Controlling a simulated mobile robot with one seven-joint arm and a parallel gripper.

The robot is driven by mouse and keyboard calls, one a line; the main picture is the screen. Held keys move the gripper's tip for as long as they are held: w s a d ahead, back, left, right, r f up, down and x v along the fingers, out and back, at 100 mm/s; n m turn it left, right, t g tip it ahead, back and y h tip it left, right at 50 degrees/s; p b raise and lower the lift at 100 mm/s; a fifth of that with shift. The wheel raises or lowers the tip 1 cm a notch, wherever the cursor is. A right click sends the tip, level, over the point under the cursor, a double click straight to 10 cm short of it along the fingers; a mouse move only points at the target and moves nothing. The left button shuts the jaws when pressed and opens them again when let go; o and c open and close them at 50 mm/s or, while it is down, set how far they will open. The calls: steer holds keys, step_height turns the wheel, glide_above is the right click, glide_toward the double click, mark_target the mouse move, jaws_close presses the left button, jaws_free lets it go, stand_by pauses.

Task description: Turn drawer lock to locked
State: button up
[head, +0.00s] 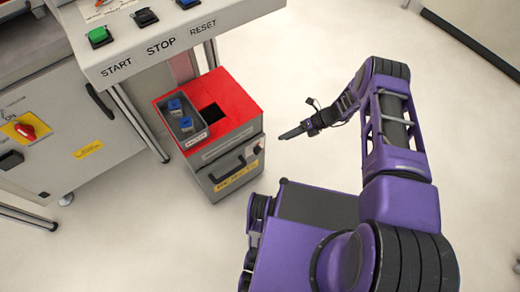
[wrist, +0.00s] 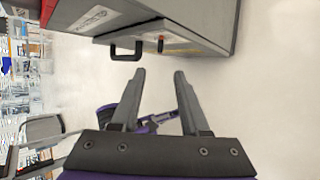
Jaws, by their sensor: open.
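The grey drawer cabinet (head: 228,158) with a red top stands low beside the machine. Its front has a dark bar handle (head: 228,172), which also shows in the wrist view (wrist: 126,54). A small dark lock (head: 257,148) sits at the right of the front, above the handle's level. In the wrist view, a small red and black piece (wrist: 160,45), which looks like the lock, is ahead of my fingertips; its turn position is too small to read. My gripper (head: 284,136) is open and empty, right of the cabinet; its fingers (wrist: 160,74) are apart, touching nothing.
A grey bin (head: 186,128) with blue items sits on the red top (head: 234,97), beside a dark square opening. The machine panel (head: 160,40) with START, STOP and RESET buttons overhangs at upper left. A red rotary switch (head: 25,131) is far left. Floor to the right is clear.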

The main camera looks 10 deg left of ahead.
mark_target(261, 149)
steer(key=b+x, duration=0.1)
steer(key=x, duration=1.2)
steer(key=shift+s+a+f, duration=0.1)
steer(key=shift+a+f, duration=0.1)
steer(key=shift+a, duration=0.1)
steer(key=shift+c, duration=0.2)
jaws_close()
